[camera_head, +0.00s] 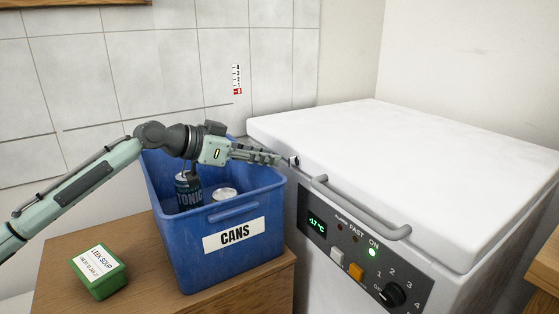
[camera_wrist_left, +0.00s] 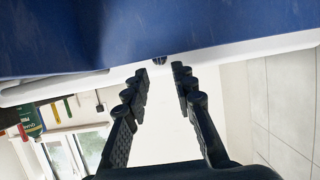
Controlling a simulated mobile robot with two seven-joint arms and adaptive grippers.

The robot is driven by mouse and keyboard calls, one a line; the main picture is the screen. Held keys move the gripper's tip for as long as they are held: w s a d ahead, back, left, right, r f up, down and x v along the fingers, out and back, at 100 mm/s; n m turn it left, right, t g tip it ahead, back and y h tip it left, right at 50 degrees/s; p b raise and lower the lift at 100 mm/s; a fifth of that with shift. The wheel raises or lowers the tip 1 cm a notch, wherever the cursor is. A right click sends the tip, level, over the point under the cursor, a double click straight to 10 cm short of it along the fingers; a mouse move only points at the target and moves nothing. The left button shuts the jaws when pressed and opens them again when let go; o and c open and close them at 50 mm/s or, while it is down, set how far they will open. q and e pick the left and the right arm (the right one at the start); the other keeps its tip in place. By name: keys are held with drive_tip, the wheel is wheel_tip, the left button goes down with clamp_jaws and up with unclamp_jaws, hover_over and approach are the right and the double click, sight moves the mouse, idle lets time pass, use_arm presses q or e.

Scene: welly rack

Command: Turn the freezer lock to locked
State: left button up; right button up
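The white chest freezer (camera_head: 420,170) stands at the right with its lid down. A small dark fitting (camera_head: 294,161), which looks like the lock, is at the left end of the lid's front edge, left of the grey handle (camera_head: 360,208). My left gripper (camera_head: 281,160) is just left of this fitting, above the blue crate. In the left wrist view the fingers (camera_wrist_left: 160,72) are apart and empty, and a small dark piece (camera_wrist_left: 159,60) shows just beyond the fingertips. Contact with it and the lock's setting cannot be made out. My right gripper is not in view.
A blue crate (camera_head: 187,262) labelled CANS holds cans, including a TONIC can (camera_head: 188,191), under the left gripper. A green LEEK SOUP box (camera_head: 99,271) is on the wooden surface (camera_head: 140,296). The freezer's control panel (camera_head: 330,228) has a dial (camera_head: 392,294) and lit indicators.

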sight(293, 162)
use_arm(q)
drive_tip(key=x, duration=0.6)
drive_tip(key=shift+c, duration=0.4)
drive_tip(key=shift+s, duration=0.1)
clamp_jaws()
